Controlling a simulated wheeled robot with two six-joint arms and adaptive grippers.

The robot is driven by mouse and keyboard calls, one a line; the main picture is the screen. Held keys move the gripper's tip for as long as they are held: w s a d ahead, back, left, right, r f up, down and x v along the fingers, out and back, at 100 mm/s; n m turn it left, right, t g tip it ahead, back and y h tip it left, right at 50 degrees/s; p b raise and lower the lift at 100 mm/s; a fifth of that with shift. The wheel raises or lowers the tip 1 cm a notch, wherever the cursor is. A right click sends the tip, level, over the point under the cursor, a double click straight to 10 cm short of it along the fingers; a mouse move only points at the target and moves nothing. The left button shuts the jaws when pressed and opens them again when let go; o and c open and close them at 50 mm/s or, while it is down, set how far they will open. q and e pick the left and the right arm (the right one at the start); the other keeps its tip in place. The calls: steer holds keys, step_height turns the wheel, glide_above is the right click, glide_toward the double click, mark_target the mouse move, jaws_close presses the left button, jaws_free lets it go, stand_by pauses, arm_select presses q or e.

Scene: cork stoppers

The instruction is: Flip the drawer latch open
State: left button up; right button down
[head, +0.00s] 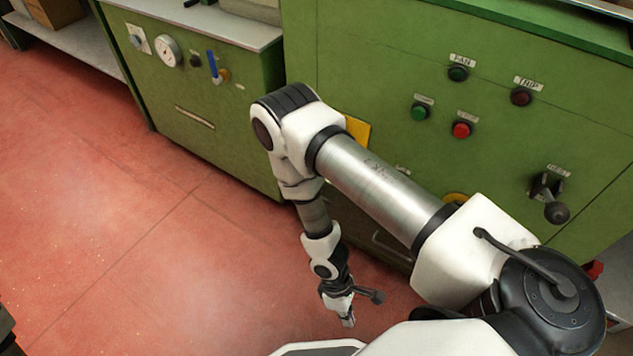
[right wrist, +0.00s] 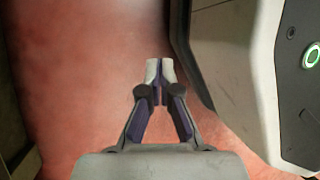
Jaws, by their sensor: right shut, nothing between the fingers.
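My right gripper (head: 347,320) hangs low over the red floor in the head view, in front of the green cabinet (head: 360,50) and apart from it. In the right wrist view the gripper (right wrist: 160,68) has its fingertips together, with nothing between them. A drawer-like front (head: 385,243) with dark edges shows low on the cabinet, partly behind my right arm. I cannot make out a drawer latch; my arm may hide it. My left gripper is in neither view.
The cabinet carries a green button (head: 419,112), a red button (head: 461,130) and a black-knobbed lever (head: 556,212). A lower green unit with a gauge (head: 168,51) and blue-handled valve (head: 213,66) stands left. Red floor (head: 110,220) is open at left.

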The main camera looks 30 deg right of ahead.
steer(key=w+d+f+n+h+p, duration=0.1)
steer(key=w+d+f+n+h, duration=0.2)
steer(key=w+d+n+h, duration=0.35)
arm_select(q)
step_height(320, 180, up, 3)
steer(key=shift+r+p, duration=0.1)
steer(key=shift+p, duration=0.6)
arm_select(e)
steer(key=w+a+r+n+t+h, duration=0.2)
steer(key=w+n+t+h, duration=0.1)
steer(key=w, duration=0.6)
steer(key=w+a+r+n+t+h, duration=0.2)
steer(key=w+n+t, duration=0.4)
steer(key=w, duration=0.4)
steer(key=shift+w+a+r+t+h, duration=0.15)
steer(key=shift+w+r+t+h, duration=0.05)
steer(key=shift+r+t+h, duration=0.5)
steer(key=shift+f, duration=0.2)
steer(key=b+x, duration=0.3)
steer(key=x, duration=0.8)
arm_select(q)
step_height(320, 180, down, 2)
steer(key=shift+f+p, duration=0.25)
steer(key=shift+p, duration=0.05)
arm_select(e)
steer(key=r, duration=0.4)
steer(key=shift+s+a+r, duration=0.2)
steer(key=shift+s+a, duration=0.15)
steer(key=shift+s, duration=0.05)
